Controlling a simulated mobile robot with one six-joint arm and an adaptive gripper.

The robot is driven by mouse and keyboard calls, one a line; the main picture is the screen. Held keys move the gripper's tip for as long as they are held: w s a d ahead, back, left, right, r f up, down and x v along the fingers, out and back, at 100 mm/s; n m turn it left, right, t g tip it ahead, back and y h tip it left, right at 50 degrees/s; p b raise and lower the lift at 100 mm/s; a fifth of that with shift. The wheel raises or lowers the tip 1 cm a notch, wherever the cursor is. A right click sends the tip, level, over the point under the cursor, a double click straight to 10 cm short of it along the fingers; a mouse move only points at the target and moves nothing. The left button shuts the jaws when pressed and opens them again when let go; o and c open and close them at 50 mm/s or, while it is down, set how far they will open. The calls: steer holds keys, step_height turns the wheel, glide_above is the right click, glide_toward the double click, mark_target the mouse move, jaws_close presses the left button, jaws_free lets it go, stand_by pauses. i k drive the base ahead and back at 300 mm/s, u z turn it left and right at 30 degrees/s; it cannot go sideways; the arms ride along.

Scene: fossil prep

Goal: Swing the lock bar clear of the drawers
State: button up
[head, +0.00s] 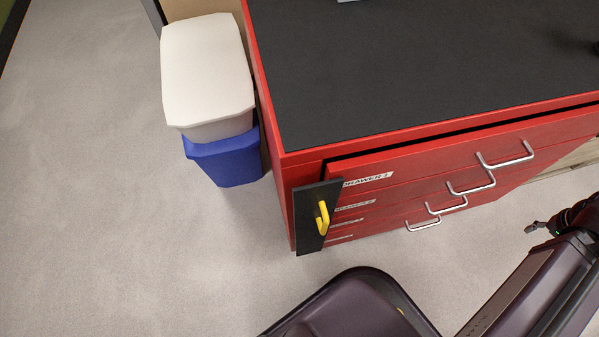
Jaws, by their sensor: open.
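The lock bar (309,228) is a black upright plate at the left front edge of the red cabinet (283,190). It has a yellow handle (322,218) and overlaps the left ends of the drawers, covering part of their labels. The drawers (420,180) are red, stacked, with silver handles, and look closed. My gripper (534,228) is at the right edge of the head view, in front of the cabinet, empty and well apart from the lock bar. Its fingers are small and dark here. Part of my arm is cut off by the frame.
A white-lidded bin (207,70) with a blue lower part (227,160) stands against the cabinet's left side. The black cabinet top (420,60) is mostly bare. Grey floor (90,200) is open at the left and in front of the lock bar.

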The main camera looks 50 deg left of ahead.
mark_target(313, 205)
steer(key=k, duration=2.4)
steer(key=u, duration=0.75)
steer(key=i, duration=1)
